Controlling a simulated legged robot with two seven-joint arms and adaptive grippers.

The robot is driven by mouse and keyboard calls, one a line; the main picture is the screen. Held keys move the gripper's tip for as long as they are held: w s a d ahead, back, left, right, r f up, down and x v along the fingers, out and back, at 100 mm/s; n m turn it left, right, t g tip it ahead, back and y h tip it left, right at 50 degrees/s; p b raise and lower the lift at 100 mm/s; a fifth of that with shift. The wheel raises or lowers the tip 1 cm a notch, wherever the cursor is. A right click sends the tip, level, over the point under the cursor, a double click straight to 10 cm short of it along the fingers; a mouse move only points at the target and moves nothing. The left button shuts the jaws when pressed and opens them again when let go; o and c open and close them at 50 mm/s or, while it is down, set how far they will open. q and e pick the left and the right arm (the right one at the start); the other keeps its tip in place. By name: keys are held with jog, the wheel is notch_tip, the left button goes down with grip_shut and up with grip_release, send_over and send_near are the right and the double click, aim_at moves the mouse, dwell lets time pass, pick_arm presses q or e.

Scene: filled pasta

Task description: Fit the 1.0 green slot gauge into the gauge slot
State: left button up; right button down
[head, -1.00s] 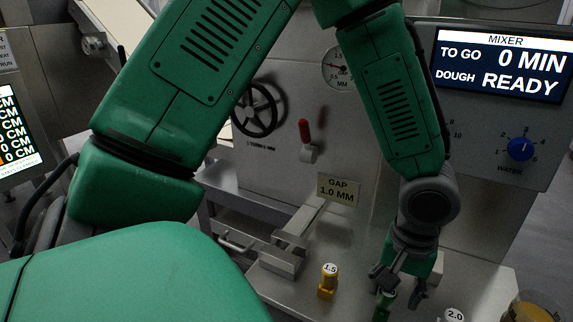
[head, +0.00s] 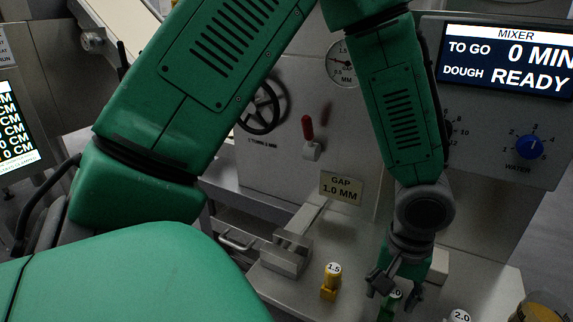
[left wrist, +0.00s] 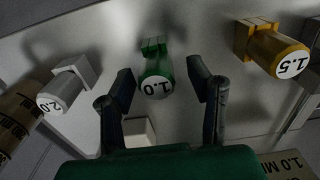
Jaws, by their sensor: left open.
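The green 1.0 slot gauge (head: 389,306) stands on the steel counter, partly hidden by my left gripper (head: 395,287) in the head view. In the left wrist view the gauge (left wrist: 155,74) shows its white 1.0 label between the two fingers of my left gripper (left wrist: 163,88). The fingers are open, one on each side, with a gap on both sides. A metal block fixture (head: 285,252) sits left of the gauges, below the GAP 1.0 MM sign (head: 341,187); I cannot make out the slot opening clearly. My right gripper is not in view.
The yellow 1.5 gauge (head: 331,281) stands left of the green one. The white 2.0 gauge (left wrist: 65,90) stands on its other side. A drum-like container (head: 538,307) is at the lower right. The counter between the fixture and the yellow gauge is clear.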

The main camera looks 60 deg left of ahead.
pick_arm(q)
jog(key=shift+a, duration=0.2)
jog(key=c, duration=0.5)
jog(key=shift+d, duration=0.15)
grip_shut()
jog(key=shift+d, duration=0.2)
jog(key=shift+a+r, duration=0.15)
jog(key=shift+a, duration=0.05)
jog(key=shift+d+r+p, duration=0.1)
jog(key=shift+r+p, duration=0.1)
jog(key=shift+p, duration=0.2)
jog(key=shift+r+p, duration=0.4)
jog(key=shift+p, duration=0.05)
jog(key=shift+r+p, duration=2.6)
jog(key=shift+p, duration=0.15)
